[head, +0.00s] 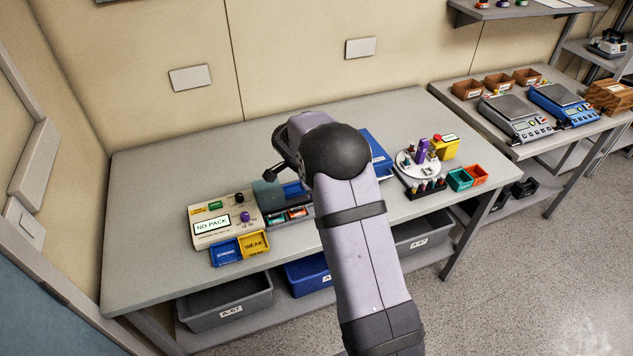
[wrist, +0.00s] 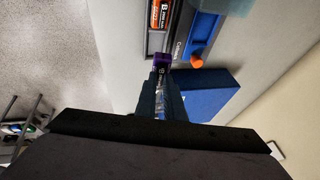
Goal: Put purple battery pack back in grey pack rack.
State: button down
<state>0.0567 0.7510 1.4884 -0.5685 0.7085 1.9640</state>
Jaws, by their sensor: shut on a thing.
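In the wrist view my gripper (wrist: 163,82) is shut on the purple battery pack (wrist: 162,60). Its purple end sticks out past the fingertips. The grey pack rack (wrist: 154,44) lies just beyond that end, with an orange pack (wrist: 160,14) in it. I cannot tell whether the purple pack touches the rack. In the head view the grey pack rack (head: 291,224) stands right of the tester, holding small packs (head: 298,213). My arm hides the gripper's fingertips and the held pack there.
The cream tester (head: 220,212) reads "NO PACK", with blue STRONG (head: 226,252) and yellow WEAK (head: 254,245) trays in front. A blue box (head: 377,150) is behind my arm. A round white carousel (head: 416,162) stands to the right. The table's left back is clear.

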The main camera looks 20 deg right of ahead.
jog(key=shift+f, duration=0.15)
jog(key=shift+f+b, duration=0.65)
jog(key=shift+f, duration=1.5)
jog(key=shift+b, duration=1.15)
jog(key=shift+f+b, duration=1.05)
jog(key=shift+b, duration=0.25)
dwell(0.8)
jog(key=c, duration=2.2)
grip_release()
jog(key=shift+r, duration=0.15)
